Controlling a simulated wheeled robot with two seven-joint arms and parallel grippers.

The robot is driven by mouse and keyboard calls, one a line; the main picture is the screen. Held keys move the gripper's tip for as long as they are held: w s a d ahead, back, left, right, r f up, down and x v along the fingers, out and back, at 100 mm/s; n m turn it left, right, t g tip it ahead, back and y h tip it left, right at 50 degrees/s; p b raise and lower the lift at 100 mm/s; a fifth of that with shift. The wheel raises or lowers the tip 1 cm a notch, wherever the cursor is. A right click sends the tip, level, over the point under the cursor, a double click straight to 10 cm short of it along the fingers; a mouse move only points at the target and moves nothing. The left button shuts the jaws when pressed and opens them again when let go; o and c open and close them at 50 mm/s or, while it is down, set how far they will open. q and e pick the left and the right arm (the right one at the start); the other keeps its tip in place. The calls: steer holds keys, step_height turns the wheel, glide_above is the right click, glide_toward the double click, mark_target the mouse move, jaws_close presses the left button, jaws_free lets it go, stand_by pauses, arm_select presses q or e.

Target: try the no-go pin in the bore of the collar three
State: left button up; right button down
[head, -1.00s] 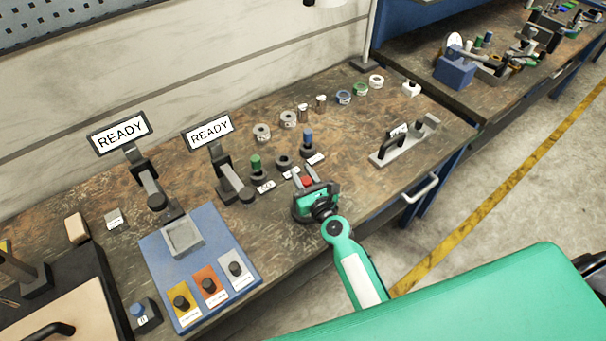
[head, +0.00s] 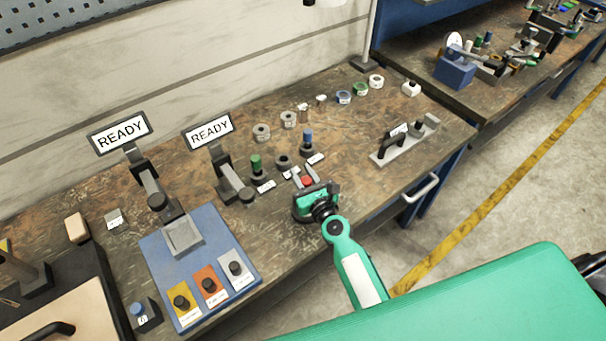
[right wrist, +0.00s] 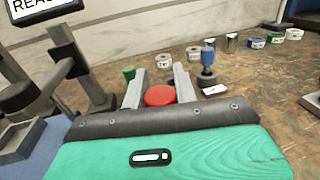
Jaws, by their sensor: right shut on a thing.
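My right gripper (head: 302,177) is low over the middle of the bench, its fingers pointing toward the back. It is shut on a red-topped pin (head: 306,182). In the right wrist view the red round top (right wrist: 160,95) shows between the two grey fingers; the rest of the pin is hidden. Several ring collars stand at the back, among them two grey ones (head: 262,131) (head: 288,118), a blue-marked one (head: 344,97), a green-marked one (head: 360,89) and a white one (head: 376,81). Their numbers are too small to read. My left gripper is not in view.
A green pin (head: 256,166) and a blue pin (head: 307,139) stand upright in dark bases, with a dark ring-shaped base (head: 283,161) between them. A grey fixture with a black handle (head: 392,144) lies to the right. Two READY displays (head: 209,131) and a blue pad (head: 210,250) are left.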

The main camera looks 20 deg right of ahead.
steer(key=shift+f+b, duration=1.95)
steer(key=shift+f, duration=0.05)
stand_by(0.7)
steer(key=shift+r, duration=0.1)
stand_by(0.9)
steer(key=shift+r+p, duration=1.95)
steer(key=shift+p, duration=0.1)
steer(key=shift+r, duration=0.1)
step_height(320, 180, up, 5)
steer(key=p, duration=0.5)
